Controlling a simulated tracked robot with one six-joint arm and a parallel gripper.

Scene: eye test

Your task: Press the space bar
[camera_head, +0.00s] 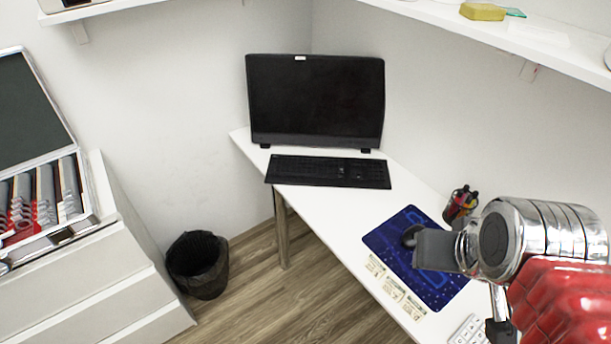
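A black keyboard (310,171) lies on the white desk (340,212) in front of a dark monitor. Its keys are too small and dark for me to tell the space bar apart. My gripper (432,250) shows as a grey block at the end of a shiny metal arm reaching in from the right. It is over the blue mouse pad, to the right of and nearer than the keyboard, and apart from it. I cannot see two separate fingertips, so its opening is unclear.
The monitor (315,100) stands behind the keyboard. A dark mouse (410,233) sits on the mouse pad (395,225) beside my gripper. A pen cup (460,206) stands near the wall. White desk lies clear between keyboard and pad. A black bin (198,264) stands on the floor.

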